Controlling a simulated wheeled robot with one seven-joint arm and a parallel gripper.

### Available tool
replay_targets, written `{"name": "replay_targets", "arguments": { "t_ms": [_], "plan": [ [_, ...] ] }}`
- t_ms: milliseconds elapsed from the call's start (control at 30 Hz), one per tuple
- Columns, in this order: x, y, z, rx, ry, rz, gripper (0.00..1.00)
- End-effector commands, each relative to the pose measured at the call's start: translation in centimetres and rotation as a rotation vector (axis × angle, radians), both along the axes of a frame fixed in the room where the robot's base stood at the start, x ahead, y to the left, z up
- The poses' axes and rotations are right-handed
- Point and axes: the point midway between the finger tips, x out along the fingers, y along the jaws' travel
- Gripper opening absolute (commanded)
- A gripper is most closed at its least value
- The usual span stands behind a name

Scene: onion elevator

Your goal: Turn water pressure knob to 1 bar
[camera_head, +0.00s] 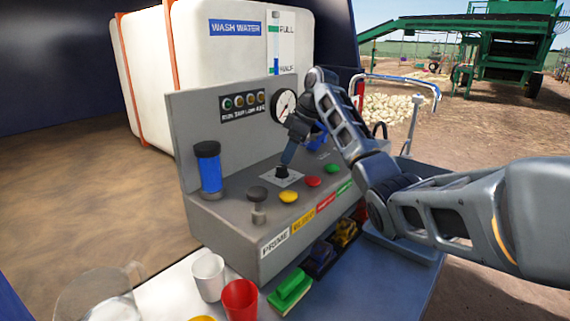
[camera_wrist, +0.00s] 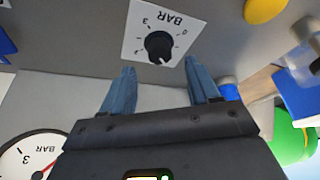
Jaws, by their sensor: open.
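The pressure knob is a black round knob (camera_wrist: 159,46) on a white square plate (camera_wrist: 134,46) marked BAR, with numbers around it, upside down in the wrist view. A small white mark shows at the knob's lower edge there. In the head view the knob (camera_head: 282,172) sits on the grey panel top, just below the fingertips. My gripper (camera_wrist: 160,84) is open, its two blue-grey fingers apart and pointing toward the knob, with the knob between their lines and not gripped. In the head view my gripper (camera_head: 287,158) comes down over the knob, tilted.
The round pressure gauge (camera_head: 284,104) stands on the panel's back wall beside indicator lights (camera_head: 243,101). Yellow (camera_head: 289,197), red (camera_head: 313,182) and green (camera_head: 332,168) buttons, a black prime knob (camera_head: 257,193) and a blue cylinder (camera_head: 210,174) stand nearby. Cups (camera_head: 208,277) are in front.

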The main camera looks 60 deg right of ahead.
Motion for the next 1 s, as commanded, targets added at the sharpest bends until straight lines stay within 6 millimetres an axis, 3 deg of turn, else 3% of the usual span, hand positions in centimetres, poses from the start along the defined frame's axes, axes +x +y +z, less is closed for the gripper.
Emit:
{"name": "replay_targets", "arguments": {
  "t_ms": [267, 1000],
  "plan": [
    [-0.9, -0.3, 2.2, 0.000, 0.000, -0.001, 0.60],
    [-0.9, -0.3, 2.3, 0.000, 0.000, -0.001, 0.60]
  ]
}}
